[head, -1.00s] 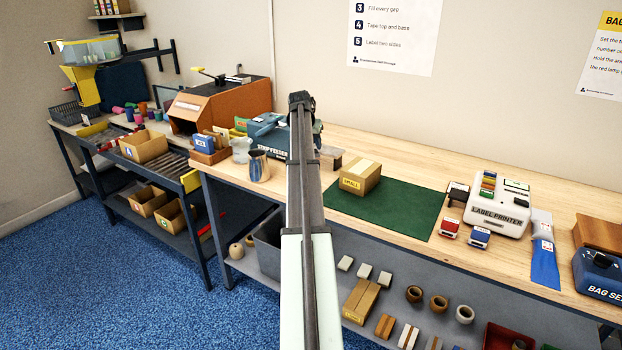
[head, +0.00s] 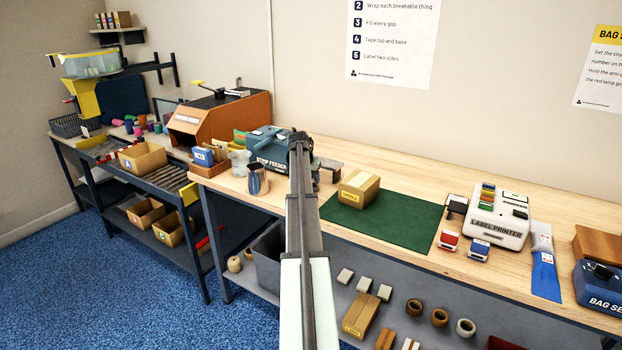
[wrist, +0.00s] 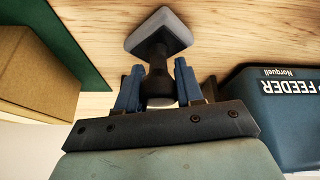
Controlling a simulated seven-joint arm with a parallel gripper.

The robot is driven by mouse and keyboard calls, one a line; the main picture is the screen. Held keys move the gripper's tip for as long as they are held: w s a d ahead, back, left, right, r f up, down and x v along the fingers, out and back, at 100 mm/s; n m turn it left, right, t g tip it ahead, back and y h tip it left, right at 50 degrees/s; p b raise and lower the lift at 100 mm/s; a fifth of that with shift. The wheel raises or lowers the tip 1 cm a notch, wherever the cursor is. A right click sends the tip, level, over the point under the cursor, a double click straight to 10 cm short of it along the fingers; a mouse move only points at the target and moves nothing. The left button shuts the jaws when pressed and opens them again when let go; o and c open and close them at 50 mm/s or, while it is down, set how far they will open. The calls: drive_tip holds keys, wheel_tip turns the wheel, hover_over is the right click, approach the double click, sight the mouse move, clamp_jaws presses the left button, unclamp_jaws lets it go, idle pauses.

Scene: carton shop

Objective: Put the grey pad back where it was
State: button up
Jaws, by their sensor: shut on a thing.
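In the wrist view, my gripper (wrist: 156,80) is shut on the dark handle of the grey pad (wrist: 158,33). The pad is a light grey square block at the far end of the handle, over bare wooden bench top. I cannot tell whether it touches the bench. In the head view my arm hides the pad and most of my gripper. The arm's top end is between the blue strip feeder (head: 268,147) and the small carton (head: 359,188).
The carton stands on the green mat (head: 400,222). A grey-brown stand (head: 329,166) is just right of my arm. The label printer (head: 498,217) and two stamps are farther right. Bare wood lies behind the mat.

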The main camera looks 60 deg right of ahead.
drive_tip(key=shift+f, duration=0.15)
drive_tip(key=o, duration=0.9)
drive_tip(key=shift+f, duration=0.1)
drive_tip(key=shift+o, duration=0.2)
drive_tip(key=v, duration=1.2)
